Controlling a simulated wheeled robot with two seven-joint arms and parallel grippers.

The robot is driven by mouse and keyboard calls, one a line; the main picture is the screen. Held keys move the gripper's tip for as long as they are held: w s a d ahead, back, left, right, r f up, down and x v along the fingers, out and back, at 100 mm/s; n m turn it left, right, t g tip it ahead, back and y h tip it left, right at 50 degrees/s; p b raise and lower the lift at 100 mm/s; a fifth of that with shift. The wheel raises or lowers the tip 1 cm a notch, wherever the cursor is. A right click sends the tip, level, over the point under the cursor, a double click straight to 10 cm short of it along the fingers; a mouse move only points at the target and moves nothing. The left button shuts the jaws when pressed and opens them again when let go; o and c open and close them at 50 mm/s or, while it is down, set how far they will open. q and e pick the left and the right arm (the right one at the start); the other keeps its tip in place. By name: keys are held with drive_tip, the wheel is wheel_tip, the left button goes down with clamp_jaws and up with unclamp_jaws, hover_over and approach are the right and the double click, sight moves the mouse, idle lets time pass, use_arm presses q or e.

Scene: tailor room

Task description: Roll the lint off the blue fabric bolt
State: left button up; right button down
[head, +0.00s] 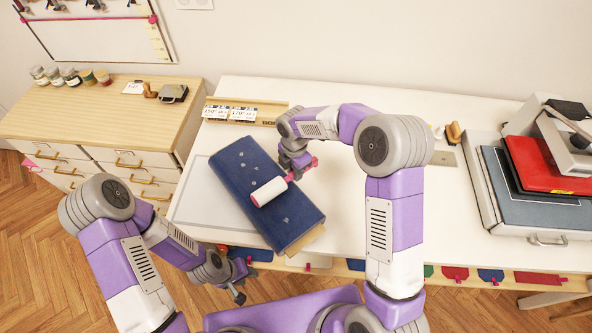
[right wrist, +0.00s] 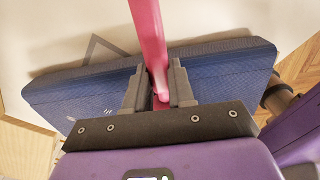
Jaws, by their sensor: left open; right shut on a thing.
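The blue fabric bolt (head: 262,222) lies flat and slanted on the white table, with several pale lint specks on its top. The lint roller (head: 269,191), with a white cylinder and a pink handle, is over the middle of the bolt; I cannot tell whether it touches. My right gripper (head: 300,170) is shut on the pink handle, and in the right wrist view the handle (right wrist: 150,40) runs between its fingers with the bolt (right wrist: 215,85) behind. My left gripper (head: 240,283) is open and empty, low in front of the table's front edge.
A wooden drawer cabinet (head: 95,130) stands at the left. Number cards (head: 230,113) lie at the back.

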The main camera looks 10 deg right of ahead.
drive_tip(key=shift+w+a+f+p, duration=0.1)
drive_tip(key=shift+w+a+p, duration=0.25)
drive_tip(key=shift+w, duration=0.35)
drive_tip(key=shift+w+a+p, duration=0.1)
drive_tip(key=shift+w+a, duration=0.3)
drive_tip(key=shift+w, duration=0.25)
drive_tip(key=shift+w+a+p, duration=0.3)
drive_tip(key=shift+w+a, duration=0.05)
drive_tip(key=shift+w, duration=0.3)
drive_tip(key=shift+w+a+p, duration=0.25)
drive_tip(key=shift+w+a, duration=0.05)
drive_tip(key=shift+w, duration=0.35)
drive_tip(key=shift+w+a+p, duration=0.25)
drive_tip(key=shift+w+a, duration=0.1)
drive_tip(key=shift+w, duration=0.35)
drive_tip(key=shift+w+a+p, duration=0.25)
drive_tip(key=shift+w+a, duration=0.1)
drive_tip(key=shift+w, duration=0.3)
drive_tip(key=shift+w, duration=0.1)
